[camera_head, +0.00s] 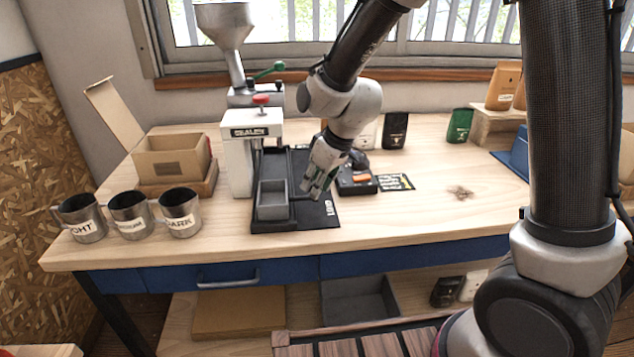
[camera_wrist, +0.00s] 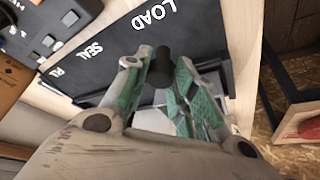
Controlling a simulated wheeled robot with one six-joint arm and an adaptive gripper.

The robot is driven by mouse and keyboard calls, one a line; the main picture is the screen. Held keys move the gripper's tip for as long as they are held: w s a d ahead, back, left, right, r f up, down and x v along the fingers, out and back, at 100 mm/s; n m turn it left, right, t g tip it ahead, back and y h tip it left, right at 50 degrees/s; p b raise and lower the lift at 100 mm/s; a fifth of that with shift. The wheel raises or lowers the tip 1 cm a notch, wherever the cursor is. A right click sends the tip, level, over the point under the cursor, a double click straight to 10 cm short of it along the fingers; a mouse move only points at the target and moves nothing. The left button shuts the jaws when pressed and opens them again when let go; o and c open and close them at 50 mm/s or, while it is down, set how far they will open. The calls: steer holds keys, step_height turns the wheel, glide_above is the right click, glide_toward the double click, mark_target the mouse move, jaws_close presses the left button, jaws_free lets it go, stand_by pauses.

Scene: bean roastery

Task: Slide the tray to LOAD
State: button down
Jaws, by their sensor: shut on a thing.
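The tray (camera_head: 272,212) is a small grey open box. It sits at the front end of a black track plate (camera_head: 322,221), level with the white LOAD label (camera_head: 329,208). My gripper (camera_head: 315,190) is at the tray's right side, low over the plate. In the wrist view my gripper (camera_wrist: 158,70) is shut on a dark knob-like handle (camera_wrist: 161,66), with a grey part of the tray behind the fingers. The LOAD label (camera_wrist: 153,14) and SEAL label (camera_wrist: 90,50) also show there. The tray's inside looks empty in the head view.
The white sealer (camera_head: 240,150) stands behind and left of the tray. Three labelled metal mugs (camera_head: 130,217) and a cardboard box (camera_head: 172,158) are on the left. A black control box (camera_head: 356,181) sits right of the plate. The table's front right is mostly clear.

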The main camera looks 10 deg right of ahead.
steer(key=c, duration=1.2)
jaws_free()
steer(key=shift+s, duration=0.25)
steer(key=v, duration=1.2)
steer(key=s+d+r+m+h, duration=0.1)
steer(key=s+d+r+m, duration=0.1)
steer(key=s+d, duration=0.4)
steer(key=s+d+r+m+h, duration=0.1)
steer(key=s+d+r+m, duration=0.1)
steer(key=s+d+m, duration=0.2)
steer(key=s+d+r+m+t+h, duration=0.1)
steer(key=s+d+r+m, duration=0.1)
steer(key=s+d, duration=0.7)
steer(key=shift+s+d+r+m, duration=0.1)
steer(key=shift+d+m, duration=0.15)
steer(key=shift+d, duration=1.25)
steer(key=shift+s+d+m, duration=0.1)
steer(key=shift+d+m, duration=0.15)
steer(key=shift+d, duration=1.25)
